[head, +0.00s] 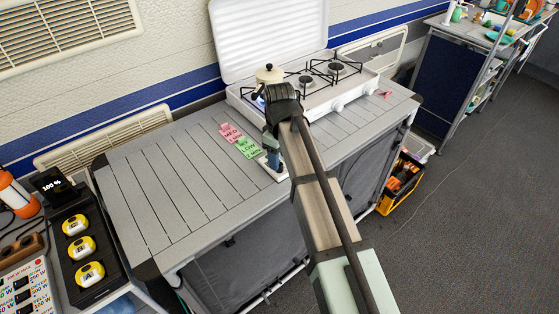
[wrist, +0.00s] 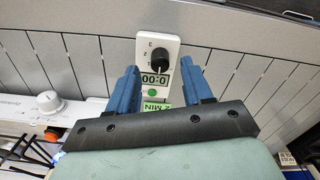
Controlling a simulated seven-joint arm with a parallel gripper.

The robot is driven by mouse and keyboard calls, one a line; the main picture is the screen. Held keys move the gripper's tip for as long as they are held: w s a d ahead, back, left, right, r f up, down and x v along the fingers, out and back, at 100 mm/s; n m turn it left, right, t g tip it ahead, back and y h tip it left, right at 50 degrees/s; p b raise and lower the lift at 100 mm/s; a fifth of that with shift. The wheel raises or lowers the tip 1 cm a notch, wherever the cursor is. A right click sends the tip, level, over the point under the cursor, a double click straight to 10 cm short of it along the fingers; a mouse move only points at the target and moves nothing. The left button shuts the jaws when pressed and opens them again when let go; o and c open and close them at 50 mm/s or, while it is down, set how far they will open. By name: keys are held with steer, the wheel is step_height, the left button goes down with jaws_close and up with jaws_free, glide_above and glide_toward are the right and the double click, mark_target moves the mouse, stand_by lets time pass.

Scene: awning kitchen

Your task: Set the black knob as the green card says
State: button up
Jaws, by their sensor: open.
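The black knob (wrist: 160,62) sits on a white timer panel (wrist: 145,44) in the wrist view. Numerals are printed beside the knob, the display (wrist: 155,79) reads 0:00, and a green button is below it. I cannot tell the pointer's exact direction. The green card (head: 247,148) lies on the table in the head view and reads LOW, with a smaller line below. In the wrist view a green strip (wrist: 155,105) reads 2 MIN, partly hidden. My gripper (wrist: 160,84) is open and empty, its blue fingers either side of the panel. In the head view my gripper (head: 272,163) partly hides the panel.
A pink card (head: 230,132) reading MED lies beside the green card. A white stove knob (wrist: 49,102) shows in the wrist view. The left side of the slatted table (head: 165,185) is clear.

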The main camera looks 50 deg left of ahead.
steer(key=shift+f, duration=1.05)
jaws_close()
